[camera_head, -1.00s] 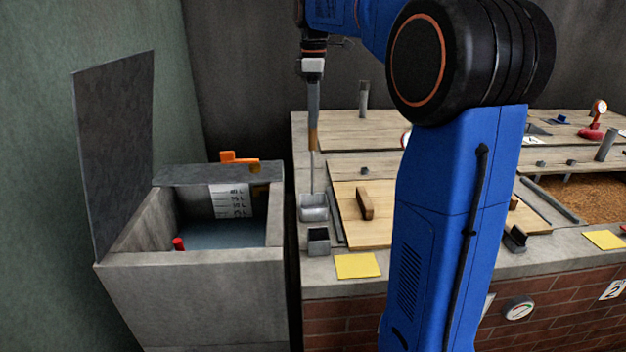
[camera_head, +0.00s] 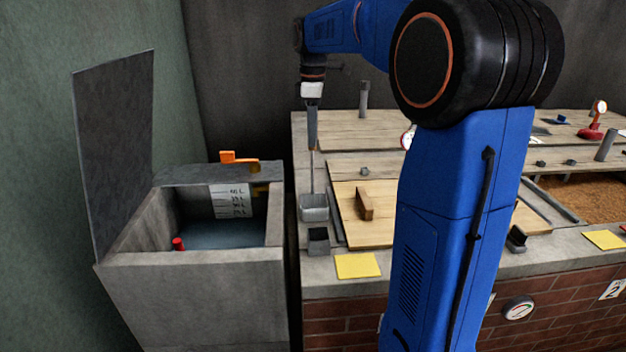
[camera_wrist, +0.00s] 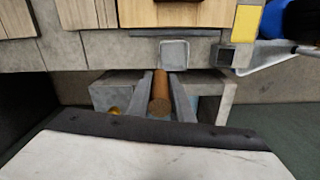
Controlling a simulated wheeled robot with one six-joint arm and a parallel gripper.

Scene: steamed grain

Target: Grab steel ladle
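The steel ladle stands upright near the left end of the counter. Its square steel cup (camera_head: 314,207) hangs or rests low by the counter's left edge, and a thin rod rises from it. The cup also shows in the wrist view (camera_wrist: 174,54). The ladle's brown handle (camera_wrist: 160,95) lies between the two fingers of my gripper (camera_wrist: 165,92). My gripper points down over the handle (camera_head: 312,130) and its fingers hide most of it in the head view. The fingers are close to the handle on both sides; whether they press on it is unclear.
A small grey box (camera_head: 318,240) sits just in front of the cup. A yellow card (camera_head: 357,265) lies on the counter. A wooden lid with a handle (camera_head: 364,204) is to the right. An open stone water tank (camera_head: 190,280) stands to the left across a gap.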

